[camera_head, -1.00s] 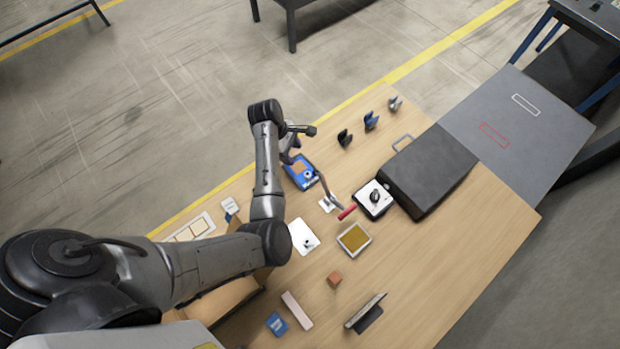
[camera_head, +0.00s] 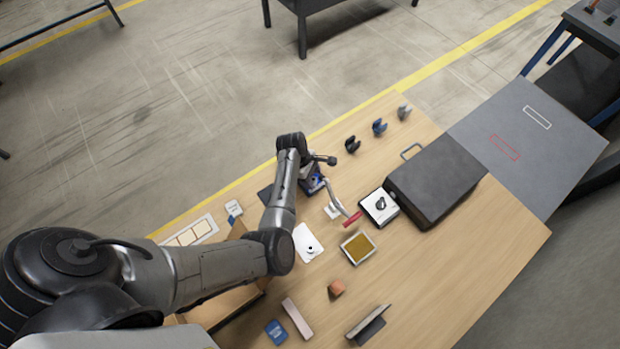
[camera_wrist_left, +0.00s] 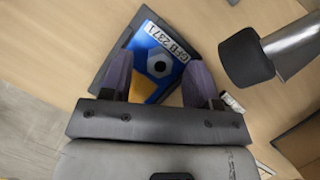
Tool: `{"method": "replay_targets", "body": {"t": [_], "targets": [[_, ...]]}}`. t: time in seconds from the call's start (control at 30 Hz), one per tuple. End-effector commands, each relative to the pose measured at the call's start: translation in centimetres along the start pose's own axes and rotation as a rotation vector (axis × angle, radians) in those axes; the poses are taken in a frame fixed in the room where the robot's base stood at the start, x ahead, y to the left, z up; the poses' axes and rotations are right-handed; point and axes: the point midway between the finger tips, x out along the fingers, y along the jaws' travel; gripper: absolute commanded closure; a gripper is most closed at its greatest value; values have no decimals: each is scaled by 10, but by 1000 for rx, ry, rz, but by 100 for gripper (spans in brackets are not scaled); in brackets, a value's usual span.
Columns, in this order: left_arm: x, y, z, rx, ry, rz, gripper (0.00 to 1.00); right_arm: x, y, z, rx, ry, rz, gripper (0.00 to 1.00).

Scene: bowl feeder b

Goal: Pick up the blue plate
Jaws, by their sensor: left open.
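The blue plate (camera_wrist_left: 160,58) lies in a dark holder (camera_wrist_left: 110,68) on the table in the left wrist view. My right gripper is not in view.
A black case (camera_head: 434,182) and a white square device (camera_head: 379,206) stand to the right. A red-handled tool (camera_head: 352,219), a white card (camera_head: 308,243) and a yellow-filled tray (camera_head: 358,248) lie nearby. Several small clips (camera_head: 379,127) stand behind. A dark cylinder (camera_wrist_left: 245,58) is close to the right finger.

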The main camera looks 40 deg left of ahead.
Motion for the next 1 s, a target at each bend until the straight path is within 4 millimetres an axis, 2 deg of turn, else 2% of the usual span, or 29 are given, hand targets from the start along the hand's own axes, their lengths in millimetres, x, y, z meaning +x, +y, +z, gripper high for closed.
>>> {"method": "replay_targets", "body": {"t": [0.13,0.4,1.0], "targets": [[10,0,0,0,0,0,45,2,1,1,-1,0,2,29],[11,0,0,-1,0,0,45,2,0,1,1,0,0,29],[11,0,0,0,1,1,100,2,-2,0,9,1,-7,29]]}}
